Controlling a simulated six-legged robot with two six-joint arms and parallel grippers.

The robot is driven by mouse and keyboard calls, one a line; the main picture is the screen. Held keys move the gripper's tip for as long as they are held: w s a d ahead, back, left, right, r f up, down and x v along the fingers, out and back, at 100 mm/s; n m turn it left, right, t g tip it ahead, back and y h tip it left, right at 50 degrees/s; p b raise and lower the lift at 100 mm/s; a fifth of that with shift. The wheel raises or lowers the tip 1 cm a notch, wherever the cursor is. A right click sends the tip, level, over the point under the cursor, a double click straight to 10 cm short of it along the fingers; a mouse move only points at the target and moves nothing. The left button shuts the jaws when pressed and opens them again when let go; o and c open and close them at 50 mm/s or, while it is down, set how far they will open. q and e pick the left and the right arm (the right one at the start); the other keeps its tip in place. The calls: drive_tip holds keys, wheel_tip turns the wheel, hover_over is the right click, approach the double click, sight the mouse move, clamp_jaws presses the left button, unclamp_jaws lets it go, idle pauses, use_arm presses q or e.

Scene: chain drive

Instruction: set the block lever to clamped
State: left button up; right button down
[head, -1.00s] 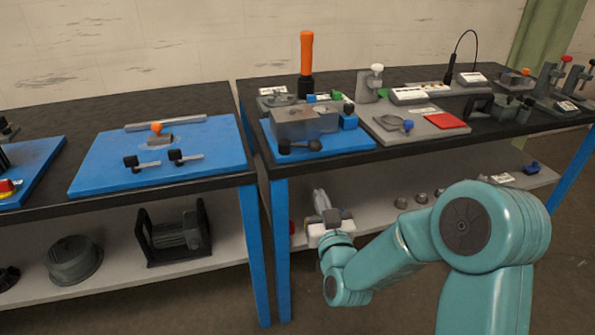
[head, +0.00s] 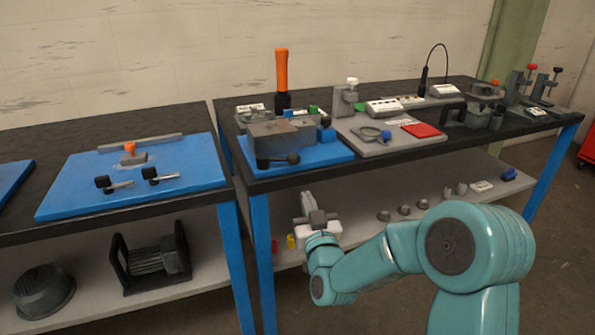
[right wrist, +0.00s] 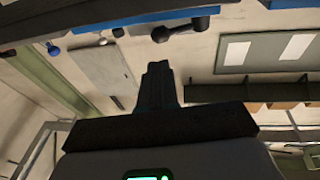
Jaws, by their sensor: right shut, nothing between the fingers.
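A grey block (head: 266,134) sits on a blue plate (head: 325,154) at the front left corner of the right-hand bench. A black lever (head: 279,161) with a rounded end lies roughly level across the block's front; its setting cannot be told. A black, round-ended lever (right wrist: 180,28) also shows at the top of the right wrist view. My right gripper (head: 317,218) is below and in front of the bench top, apart from the lever. In the right wrist view its fingers (right wrist: 158,72) are together and empty. My left gripper is out of view.
The bench top's dark front edge (head: 400,155) lies above my right gripper, with a lower shelf (head: 365,195) behind it. The left-hand bench carries a blue plate (head: 75,195) with an orange-knobbed part (head: 131,149) and two small black-knobbed levers. An orange-handled tool (head: 281,70) stands behind the block.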

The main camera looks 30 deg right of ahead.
approach(301, 164)
drive_tip(key=w+r, duration=0.2)
drive_tip(key=w, duration=0.1)
drive_tip(key=w+r+p, duration=0.1)
drive_tip(key=shift+w+a+r, duration=0.2)
drive_tip(key=shift+w+a, duration=0.05)
drive_tip(key=shift+w, duration=0.05)
drive_tip(key=b, duration=0.2)
drive_tip(key=w+d+n+y+b, duration=0.1)
drive_tip(key=b, duration=0.1)
drive_tip(key=w+d+y+b, duration=0.1)
drive_tip(key=b, duration=0.1)
drive_tip(key=shift+d+f+t, duration=0.25)
drive_tip(key=shift+t, duration=0.15)
drive_tip(key=shift+w+d+r, duration=0.2)
drive_tip(key=shift+w, duration=0.05)
drive_tip(key=shift+r, duration=0.1)
